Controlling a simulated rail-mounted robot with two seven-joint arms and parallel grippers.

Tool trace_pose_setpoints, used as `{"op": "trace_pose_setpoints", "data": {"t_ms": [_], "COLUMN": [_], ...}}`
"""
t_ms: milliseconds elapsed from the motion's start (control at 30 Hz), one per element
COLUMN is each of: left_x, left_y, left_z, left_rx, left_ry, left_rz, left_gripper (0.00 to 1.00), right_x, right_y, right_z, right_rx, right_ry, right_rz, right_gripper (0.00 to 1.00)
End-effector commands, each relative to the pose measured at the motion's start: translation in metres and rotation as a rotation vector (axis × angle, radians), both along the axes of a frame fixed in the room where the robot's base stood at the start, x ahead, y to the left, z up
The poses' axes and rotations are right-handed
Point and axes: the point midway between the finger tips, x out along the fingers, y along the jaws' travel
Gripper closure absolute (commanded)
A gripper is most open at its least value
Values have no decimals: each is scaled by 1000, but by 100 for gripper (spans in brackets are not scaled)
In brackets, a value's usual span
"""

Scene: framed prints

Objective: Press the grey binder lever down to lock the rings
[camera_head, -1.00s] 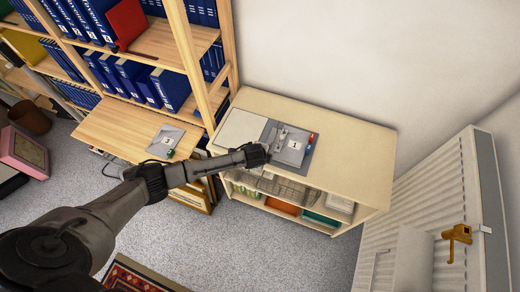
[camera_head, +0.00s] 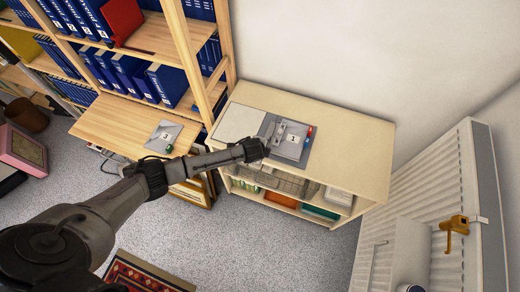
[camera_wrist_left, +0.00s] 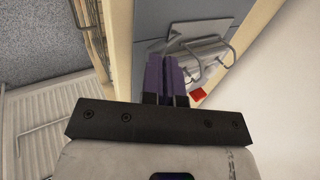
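In the left wrist view, the binder's blue-grey cover (camera_wrist_left: 150,35), a flat grey metal plate (camera_wrist_left: 198,31) and curved wire rings (camera_wrist_left: 228,52) show. I cannot tell clearly which metal part is the lever. My left gripper (camera_head: 266,147) is at the binder's left side. In the wrist view its purple fingers (camera_wrist_left: 165,72) are together, seem empty, and overlap the metalwork; contact is unclear. My right gripper is not seen.
The cabinet top (camera_head: 350,145) is clear right of the binder. A pale panel (camera_head: 238,122) lies left of it.

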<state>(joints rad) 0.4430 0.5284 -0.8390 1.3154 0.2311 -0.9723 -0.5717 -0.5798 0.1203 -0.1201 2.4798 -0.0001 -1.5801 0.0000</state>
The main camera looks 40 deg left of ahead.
Motion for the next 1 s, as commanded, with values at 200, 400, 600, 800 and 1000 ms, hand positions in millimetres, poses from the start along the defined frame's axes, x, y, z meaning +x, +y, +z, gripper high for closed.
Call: {"op": "trace_pose_setpoints", "data": {"t_ms": [200, 400, 600, 800, 1000], "left_x": [8, 10, 17, 7, -16], "left_y": [3, 5, 9, 9, 2], "left_z": [-6, -1, 27, 49, 74], "left_rx": [1, 2, 1, 0, -2], "left_ry": [1, 3, -1, -3, -4], "left_rz": [3, 3, 8, 8, 8], "left_gripper": [100, 100, 100, 100, 100], "right_x": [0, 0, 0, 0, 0], "right_y": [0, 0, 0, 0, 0], "right_z": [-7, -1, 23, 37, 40], "right_rx": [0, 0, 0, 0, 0], "right_ry": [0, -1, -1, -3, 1], "right_rz": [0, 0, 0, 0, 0], "right_gripper": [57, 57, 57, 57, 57]}}
